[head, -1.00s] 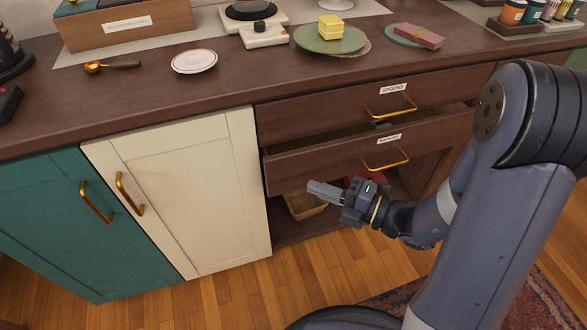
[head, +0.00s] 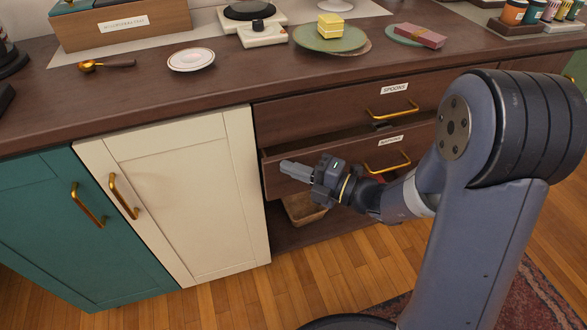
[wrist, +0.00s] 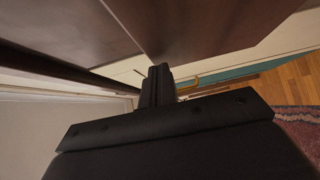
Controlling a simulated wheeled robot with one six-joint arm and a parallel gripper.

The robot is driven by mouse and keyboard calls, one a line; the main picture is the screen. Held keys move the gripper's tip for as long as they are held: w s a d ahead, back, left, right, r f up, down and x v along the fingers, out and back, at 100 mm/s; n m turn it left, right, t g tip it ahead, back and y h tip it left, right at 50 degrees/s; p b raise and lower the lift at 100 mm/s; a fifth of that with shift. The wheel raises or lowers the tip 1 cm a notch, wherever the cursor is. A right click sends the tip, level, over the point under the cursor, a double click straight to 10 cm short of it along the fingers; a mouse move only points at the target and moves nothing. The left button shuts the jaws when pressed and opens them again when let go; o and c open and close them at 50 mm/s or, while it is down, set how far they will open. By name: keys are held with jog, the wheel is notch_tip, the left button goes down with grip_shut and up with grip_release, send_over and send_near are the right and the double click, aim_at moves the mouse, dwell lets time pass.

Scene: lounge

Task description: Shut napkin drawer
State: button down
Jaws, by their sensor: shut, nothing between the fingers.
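The napkin drawer (head: 284,178) is the lower of two dark wood drawers, with a white label (head: 391,140) and a brass handle (head: 387,168). It stands partly open, with a dark gap above its front. My gripper (head: 284,167) is shut and empty. In the head view it overlaps the left part of the drawer front, pointing left; I cannot tell whether it touches. The shut fingers also show in the wrist view (wrist: 157,82), below large dark brown wood surfaces. My forearm hides the drawer's right end.
The spoons drawer (head: 340,110) above is shut. A basket (head: 303,209) sits on the open shelf below. A cream cabinet door (head: 185,190) and a teal one (head: 60,220) are shut at left. Dishes stand on the counter (head: 225,85).

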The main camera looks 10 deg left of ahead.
aim_at(297, 157)
jog(key=w+a+p, duration=0.2)
jog(key=w, duration=0.1)
jog(key=shift+w+r, duration=0.1)
jog(key=shift+w, duration=0.1)
jog(key=shift+w+a, duration=0.15)
jog(key=shift+w, duration=0.15)
